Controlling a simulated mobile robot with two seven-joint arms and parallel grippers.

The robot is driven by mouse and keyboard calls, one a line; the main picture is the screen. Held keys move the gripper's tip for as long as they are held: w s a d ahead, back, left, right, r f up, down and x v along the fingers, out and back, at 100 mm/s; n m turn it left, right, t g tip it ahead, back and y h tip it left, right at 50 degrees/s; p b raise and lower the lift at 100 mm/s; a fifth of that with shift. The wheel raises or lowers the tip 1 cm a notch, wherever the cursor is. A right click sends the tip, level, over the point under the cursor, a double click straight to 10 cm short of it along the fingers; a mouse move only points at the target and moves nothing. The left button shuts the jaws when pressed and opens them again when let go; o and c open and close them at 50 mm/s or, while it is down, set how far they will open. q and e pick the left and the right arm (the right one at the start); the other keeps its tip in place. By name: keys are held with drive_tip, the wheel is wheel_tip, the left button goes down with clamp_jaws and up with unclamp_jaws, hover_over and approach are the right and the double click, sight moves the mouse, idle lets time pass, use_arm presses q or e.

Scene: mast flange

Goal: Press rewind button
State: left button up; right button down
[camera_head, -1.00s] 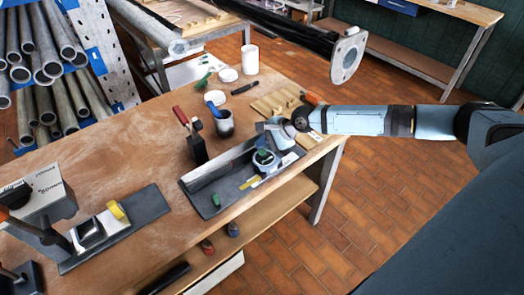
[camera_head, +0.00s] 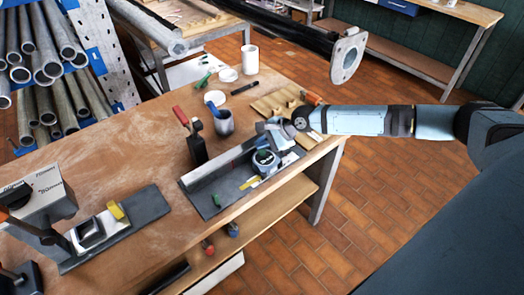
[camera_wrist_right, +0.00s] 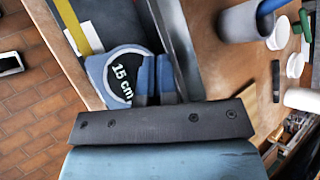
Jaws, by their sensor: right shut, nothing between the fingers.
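The tape measure (camera_head: 264,160), a round grey-blue case with a dark face, stands in the angled metal channel (camera_head: 222,172) on the bench. Its face reads "15 cm" in the right wrist view (camera_wrist_right: 120,74). A yellow strip (camera_head: 249,182) shows beside it. My right gripper (camera_head: 266,143) is shut and empty, with its fingertips at the top of the case. In the right wrist view the blue fingers (camera_wrist_right: 155,80) are together beside the case and overlap its edge; contact cannot be told. The rewind button cannot be made out. My left gripper is not in view.
A grey cup (camera_head: 224,124) and a red-handled clamp (camera_head: 194,140) stand behind the channel. A wooden rack (camera_head: 275,104) lies beyond my gripper. A grey device (camera_head: 50,190) stands at left. Bare bench top lies between it and the channel.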

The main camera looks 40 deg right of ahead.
sight(263, 152)
drive_tip(key=shift+f, duration=0.2)
idle(0.4)
drive_tip(key=shift+f+p, duration=0.15)
drive_tip(key=shift+p, duration=0.15)
drive_tip(key=shift+f, duration=0.1)
drive_tip(key=shift+f, duration=0.5)
idle(0.7)
drive_tip(key=shift+r+p, duration=0.95)
drive_tip(key=shift+p, duration=0.25)
wheel_tip(263, 152, up, 5)
drive_tip(key=p, duration=0.6)
